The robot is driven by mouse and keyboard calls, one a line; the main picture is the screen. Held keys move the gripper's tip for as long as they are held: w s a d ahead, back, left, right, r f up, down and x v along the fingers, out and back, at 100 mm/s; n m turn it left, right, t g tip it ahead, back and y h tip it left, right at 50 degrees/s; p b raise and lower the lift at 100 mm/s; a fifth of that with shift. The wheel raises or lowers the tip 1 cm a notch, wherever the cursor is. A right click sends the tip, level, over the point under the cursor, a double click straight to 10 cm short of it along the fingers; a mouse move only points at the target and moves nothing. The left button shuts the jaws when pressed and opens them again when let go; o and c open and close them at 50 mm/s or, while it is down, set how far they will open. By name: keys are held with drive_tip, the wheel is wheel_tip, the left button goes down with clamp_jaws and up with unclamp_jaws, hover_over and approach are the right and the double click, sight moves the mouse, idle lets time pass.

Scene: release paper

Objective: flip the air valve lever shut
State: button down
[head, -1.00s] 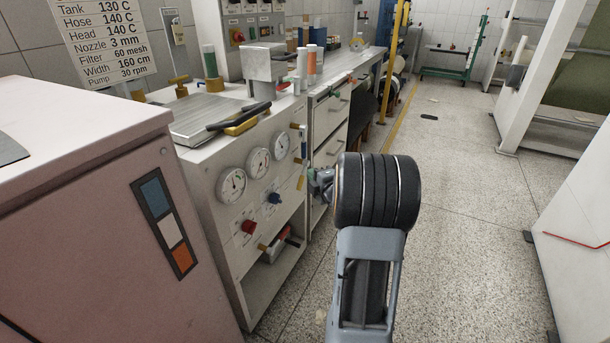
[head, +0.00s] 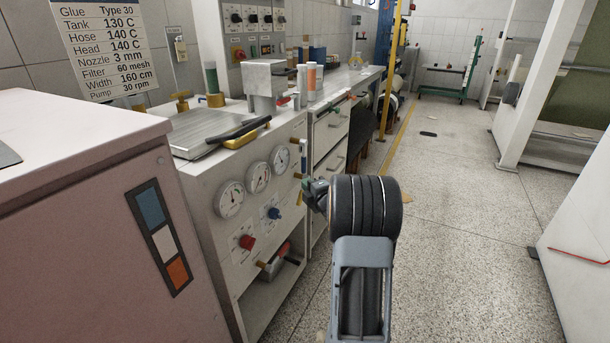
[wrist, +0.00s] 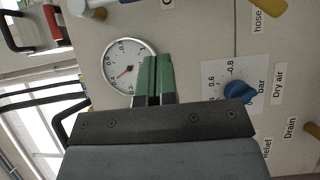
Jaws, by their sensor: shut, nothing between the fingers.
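On the right end of the machine's gauge panel (head: 233,232) is a small upright valve part with a bluish lever (head: 304,152) and brass ends. In the wrist view, a grey fitting with a blue part (wrist: 88,9) shows at the top edge, partly cut off; I cannot tell the lever's exact position. My gripper (head: 307,188) is in front of the panel's right side, below the bluish lever. Its green fingertips (wrist: 154,72) are shut and empty, beside a white gauge (wrist: 130,66) in the wrist view. The gripper appears apart from the lever.
A blue knob (wrist: 238,91) labelled "Dry air" is near the fingers. A red knob (head: 246,242) and several gauges are on the panel. A pink-grey cabinet (head: 90,230) stands at left. Drawers (head: 330,135) stand beyond the panel. Open floor (head: 455,240) lies at right.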

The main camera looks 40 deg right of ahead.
sight(304, 158)
drive_tip(key=w+d, duration=0.3)
drive_tip(key=w, duration=0.3)
drive_tip(key=shift+w+d+b, duration=0.3)
drive_tip(key=shift+w+b, duration=0.1)
